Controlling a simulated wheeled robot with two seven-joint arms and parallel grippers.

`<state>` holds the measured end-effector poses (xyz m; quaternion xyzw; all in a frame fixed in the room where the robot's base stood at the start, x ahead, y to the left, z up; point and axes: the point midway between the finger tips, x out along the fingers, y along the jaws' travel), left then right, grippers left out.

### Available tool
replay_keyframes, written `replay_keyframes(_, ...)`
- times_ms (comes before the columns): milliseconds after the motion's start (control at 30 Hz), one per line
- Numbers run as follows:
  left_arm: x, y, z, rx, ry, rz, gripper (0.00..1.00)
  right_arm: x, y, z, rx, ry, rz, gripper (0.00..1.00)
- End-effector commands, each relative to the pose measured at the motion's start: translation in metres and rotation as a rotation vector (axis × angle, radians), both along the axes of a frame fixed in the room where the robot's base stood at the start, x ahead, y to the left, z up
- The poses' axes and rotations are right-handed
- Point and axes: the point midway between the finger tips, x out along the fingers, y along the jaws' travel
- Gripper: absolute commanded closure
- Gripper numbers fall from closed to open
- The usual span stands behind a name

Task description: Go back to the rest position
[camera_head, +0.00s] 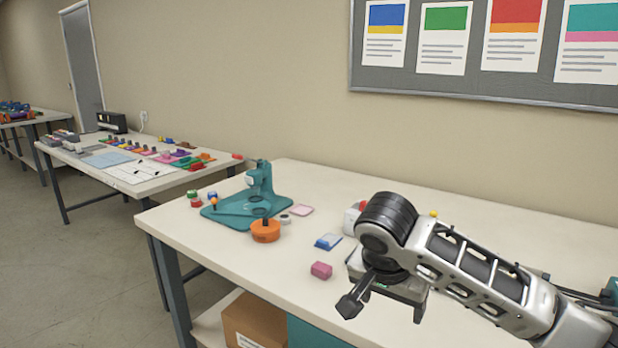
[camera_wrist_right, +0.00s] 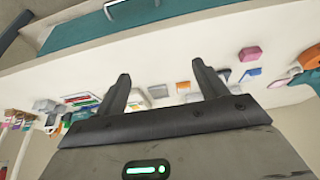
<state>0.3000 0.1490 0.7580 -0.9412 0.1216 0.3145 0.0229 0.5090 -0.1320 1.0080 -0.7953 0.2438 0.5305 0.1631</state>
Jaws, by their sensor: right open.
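My right arm reaches in from the right in the head view, over the near worktable (camera_head: 330,185). My right gripper (camera_head: 356,298) is above the tabletop near its front edge, pointing down. One dark finger shows clearly there; the other is hard to make out. In the right wrist view my right gripper (camera_wrist_right: 162,78) has its two dark fingers wide apart with nothing between them. It is empty. My left gripper does not show.
A teal press (camera_head: 258,185) stands on the table, with an orange round piece (camera_head: 265,231) by it. A pink block (camera_head: 321,270) and a blue-and-white block (camera_head: 328,241) lie left of my right gripper. A cardboard box (camera_head: 255,320) sits below. Another worktable (camera_head: 125,175) stands further left.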

Motion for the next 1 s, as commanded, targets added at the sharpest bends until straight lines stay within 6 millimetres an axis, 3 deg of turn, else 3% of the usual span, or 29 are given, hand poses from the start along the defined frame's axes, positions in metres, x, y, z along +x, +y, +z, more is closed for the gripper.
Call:
replay_keyframes(200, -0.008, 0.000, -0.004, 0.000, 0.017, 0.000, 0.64, -0.007, 0.027, -0.042, 0.102, 0.009, 0.149, 0.28)
replay_keyframes(467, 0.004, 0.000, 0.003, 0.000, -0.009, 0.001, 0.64, -0.023, 0.062, -0.092, 0.243, -0.021, 0.338, 0.28)
replay_keyframes(700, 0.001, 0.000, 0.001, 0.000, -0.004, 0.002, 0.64, -0.056, 0.091, -0.152, 0.399, -0.147, 0.533, 0.28)
replay_keyframes(867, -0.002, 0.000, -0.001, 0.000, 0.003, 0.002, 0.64, -0.088, 0.085, -0.193, 0.414, -0.315, 0.627, 0.28)
replay_keyframes(1000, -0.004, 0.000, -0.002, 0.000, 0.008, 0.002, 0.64, -0.126, 0.057, -0.223, 0.310, -0.443, 0.679, 0.28)
